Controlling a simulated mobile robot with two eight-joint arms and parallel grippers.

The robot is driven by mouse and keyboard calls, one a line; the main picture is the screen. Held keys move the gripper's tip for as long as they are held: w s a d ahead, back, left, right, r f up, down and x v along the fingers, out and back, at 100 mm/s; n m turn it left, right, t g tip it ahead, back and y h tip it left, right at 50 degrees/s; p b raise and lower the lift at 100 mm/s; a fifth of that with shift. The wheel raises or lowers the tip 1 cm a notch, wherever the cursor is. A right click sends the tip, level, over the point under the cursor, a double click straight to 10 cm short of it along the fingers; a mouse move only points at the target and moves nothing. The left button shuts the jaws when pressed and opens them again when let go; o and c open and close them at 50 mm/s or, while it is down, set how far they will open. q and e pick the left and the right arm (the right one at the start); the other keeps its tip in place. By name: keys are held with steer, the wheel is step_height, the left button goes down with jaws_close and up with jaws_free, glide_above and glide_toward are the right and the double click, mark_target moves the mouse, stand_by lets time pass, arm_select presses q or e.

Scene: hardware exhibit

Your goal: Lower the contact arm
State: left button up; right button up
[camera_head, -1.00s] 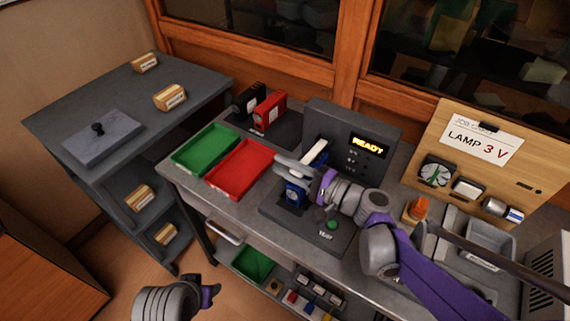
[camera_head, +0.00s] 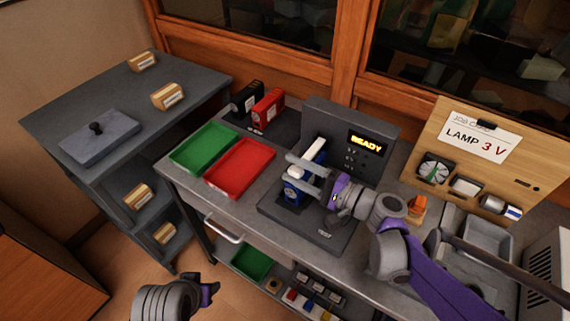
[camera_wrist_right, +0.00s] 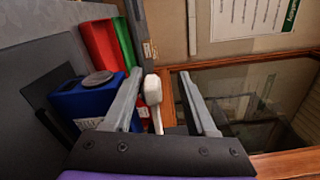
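The tester (camera_head: 388,129) is a dark grey unit on the bench with a lit READY display. Its contact arm (camera_head: 313,149) is a white bar, raised and tilted above a blue battery (camera_head: 292,190) standing on the base. My right gripper (camera_head: 289,168) is open beside the arm, its two fingers spread. In the right wrist view the white contact arm (camera_wrist_right: 153,90) lies between the open fingers (camera_wrist_right: 160,82), apart from both; the blue battery (camera_wrist_right: 92,104) is to the left, partly behind a finger. My left gripper (camera_head: 209,291) is low at the front, its fingertips unclear.
A green tray (camera_head: 204,148) and a red tray (camera_head: 240,168) lie empty left of the tester. Black (camera_head: 246,99) and red (camera_head: 268,108) blocks stand behind them. An orange object (camera_head: 417,207) and a job card board (camera_head: 480,160) are to the right.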

steer(key=v, duration=0.7)
steer(key=shift+s+d, duration=0.15)
steer(key=shift+d, duration=0.15)
steer(key=s+a+f+n+g+h+p, duration=0.2)
steer(key=s+f+n+g+h+p, duration=0.25)
steer(key=s+h+p, duration=0.35)
steer(key=s+d+r+n+h+p, duration=0.2)
steer(key=s+d+n+h, duration=0.3)
steer(key=s+d+h, duration=0.2)
steer(key=d, duration=0.2)
steer(key=shift+s+d+p, duration=0.2)
steer(key=shift+d+p, duration=0.1)
steer(key=shift+d, duration=0.1)
steer(key=shift+c, duration=0.2)
stand_by(1.8)
